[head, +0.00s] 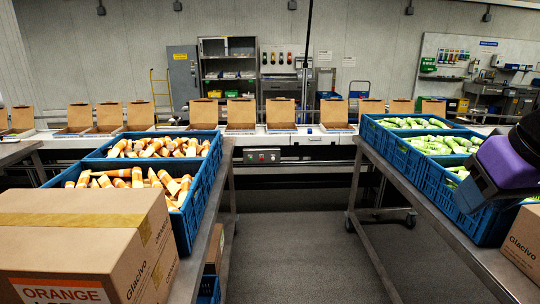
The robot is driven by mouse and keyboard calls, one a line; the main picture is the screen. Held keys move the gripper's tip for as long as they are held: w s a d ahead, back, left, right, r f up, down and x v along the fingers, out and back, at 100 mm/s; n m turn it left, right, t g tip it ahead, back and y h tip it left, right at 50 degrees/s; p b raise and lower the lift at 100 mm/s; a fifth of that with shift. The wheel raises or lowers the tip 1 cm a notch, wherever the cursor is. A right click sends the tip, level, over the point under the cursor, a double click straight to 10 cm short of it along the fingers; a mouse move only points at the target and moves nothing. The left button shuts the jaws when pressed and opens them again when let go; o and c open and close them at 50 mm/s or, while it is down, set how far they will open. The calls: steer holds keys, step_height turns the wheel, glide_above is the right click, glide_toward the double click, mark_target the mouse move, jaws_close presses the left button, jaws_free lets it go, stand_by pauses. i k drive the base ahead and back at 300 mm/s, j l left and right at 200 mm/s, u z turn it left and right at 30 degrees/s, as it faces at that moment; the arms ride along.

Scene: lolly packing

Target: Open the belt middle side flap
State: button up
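A row of open cardboard boxes stands on the white belt (270,139) across the back of the aisle. Near the picture's middle are a box with a raised brown flap (241,112) and another with a raised flap (280,111). Each shows a tall flap upright at its back. Their side flaps are too small to make out. My arm, purple and dark, shows at the right edge over the green-lolly crate, far from the belt boxes. My gripper's fingers cannot be seen.
Blue crates of orange lollies (193,203) and a closed carton (85,235) stand on the left table. Blue crates of green lollies (405,160) and a carton (522,240) stand on the right table (415,220). The grey floor (290,235) between the tables is clear.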

mark_target(296, 140)
steer(key=i, duration=1.45)
steer(key=i+j, duration=0.1)
steer(key=i, duration=1.35)
steer(key=i+z, duration=0.1)
steer(key=i, duration=1.4)
